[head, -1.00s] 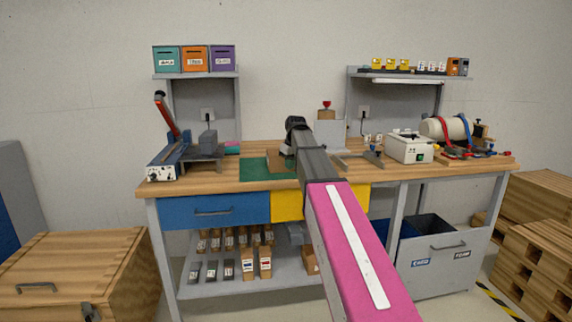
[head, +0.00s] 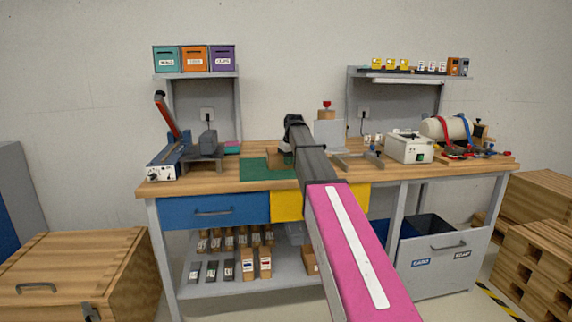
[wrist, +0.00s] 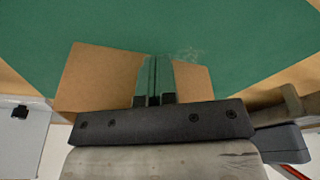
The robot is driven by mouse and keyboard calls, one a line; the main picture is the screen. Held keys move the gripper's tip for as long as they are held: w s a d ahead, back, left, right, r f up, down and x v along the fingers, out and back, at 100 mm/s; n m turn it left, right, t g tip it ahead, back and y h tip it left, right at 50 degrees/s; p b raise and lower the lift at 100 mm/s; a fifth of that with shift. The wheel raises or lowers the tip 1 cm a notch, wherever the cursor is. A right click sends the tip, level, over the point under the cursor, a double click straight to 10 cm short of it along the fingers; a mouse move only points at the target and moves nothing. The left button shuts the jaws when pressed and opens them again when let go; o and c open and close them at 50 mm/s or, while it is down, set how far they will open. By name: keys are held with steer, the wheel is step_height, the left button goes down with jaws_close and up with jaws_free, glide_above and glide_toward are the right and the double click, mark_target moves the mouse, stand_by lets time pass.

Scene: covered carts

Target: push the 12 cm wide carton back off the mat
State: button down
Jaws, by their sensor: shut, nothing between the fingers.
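The brown carton (head: 284,160) stands at the back right part of the green mat (head: 255,170), partly hidden behind my arm. In the wrist view the carton (wrist: 95,80) shows on both sides of my fingers, with the mat (wrist: 240,25) along the top. In that picture it overlaps the mat's edge; how much of its base rests on the mat is hidden. My gripper (wrist: 155,82) is shut and empty, pointing down at the carton. Whether the fingers touch it I cannot tell. In the head view my arm hides the fingertips.
A blue lever press (head: 175,160) stands left of the mat. A grey-white block with a red knob (head: 327,132) stands behind and right of my gripper. A white device (head: 408,147) is farther right. The bench front left of the mat is clear.

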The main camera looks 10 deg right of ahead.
steer(key=shift+w+d, duration=0.1)
steer(key=shift+w, duration=15.3)
